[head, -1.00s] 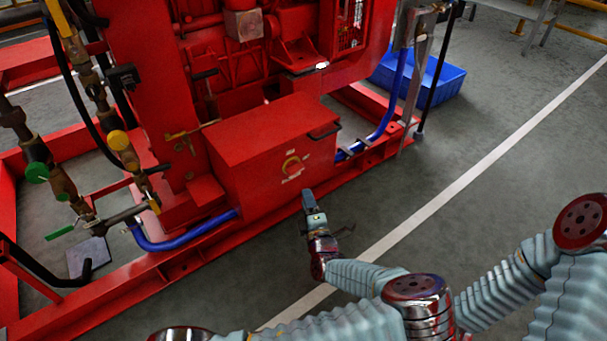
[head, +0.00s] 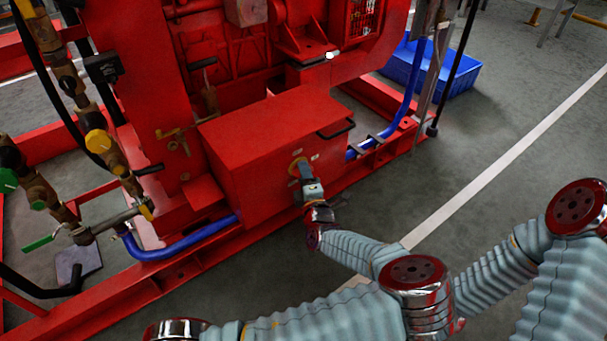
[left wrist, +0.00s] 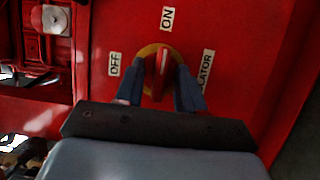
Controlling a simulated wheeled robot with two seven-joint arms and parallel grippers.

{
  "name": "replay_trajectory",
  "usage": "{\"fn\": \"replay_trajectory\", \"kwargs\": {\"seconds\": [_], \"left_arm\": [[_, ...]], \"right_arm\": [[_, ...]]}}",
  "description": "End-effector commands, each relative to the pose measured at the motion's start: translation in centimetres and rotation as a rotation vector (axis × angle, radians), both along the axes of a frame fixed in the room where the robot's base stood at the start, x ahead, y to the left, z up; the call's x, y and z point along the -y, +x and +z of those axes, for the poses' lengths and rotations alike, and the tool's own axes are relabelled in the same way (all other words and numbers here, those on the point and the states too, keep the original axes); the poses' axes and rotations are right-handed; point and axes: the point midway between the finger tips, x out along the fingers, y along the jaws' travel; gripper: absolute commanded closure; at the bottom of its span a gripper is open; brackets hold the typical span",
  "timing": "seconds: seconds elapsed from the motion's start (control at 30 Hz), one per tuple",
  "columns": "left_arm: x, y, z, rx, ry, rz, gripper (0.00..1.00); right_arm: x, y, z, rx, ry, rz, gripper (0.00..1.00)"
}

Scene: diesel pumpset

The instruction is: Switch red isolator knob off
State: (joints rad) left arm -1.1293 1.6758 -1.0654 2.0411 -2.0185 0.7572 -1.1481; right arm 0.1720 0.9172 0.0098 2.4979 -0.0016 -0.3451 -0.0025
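The red isolator knob (left wrist: 161,76) sits on a yellow round plate on the red box face. Its white line points up toward the ON label (left wrist: 167,18); the OFF label (left wrist: 115,64) is to its left. My left gripper (left wrist: 160,80) has one finger on each side of the knob, with small gaps showing; whether either finger touches is unclear. In the head view my left gripper (head: 306,178) is at the front of the red box (head: 265,140) and hides most of the knob; part of the yellow plate (head: 295,165) shows. My right gripper is out of view.
A black handle (head: 338,130) sticks out at the box's right end. A blue crate (head: 430,70) stands behind on the floor.

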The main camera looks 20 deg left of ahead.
Motion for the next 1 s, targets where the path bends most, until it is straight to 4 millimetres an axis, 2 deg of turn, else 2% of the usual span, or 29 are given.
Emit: {"fn": "replay_trajectory", "kwargs": {"seconds": [0.03, 0.27, 0.67, 1.0], "left_arm": [[0.0, 0.0, 0.0, 0.0, 0.0, 0.0, 0.66], [0.0, 0.0, 0.0, 0.0, 0.0, 0.0, 1.0], [0.0, 0.0, 0.0, 0.035, -0.029, 0.001, 1.0], [0.0, 0.0, -0.2, 0.217, -0.174, 0.002, 1.0]], "right_arm": [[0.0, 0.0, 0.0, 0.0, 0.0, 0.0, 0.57], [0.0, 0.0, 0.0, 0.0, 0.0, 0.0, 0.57], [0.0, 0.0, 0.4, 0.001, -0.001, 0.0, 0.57], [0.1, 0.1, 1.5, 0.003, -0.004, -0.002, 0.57]]}}
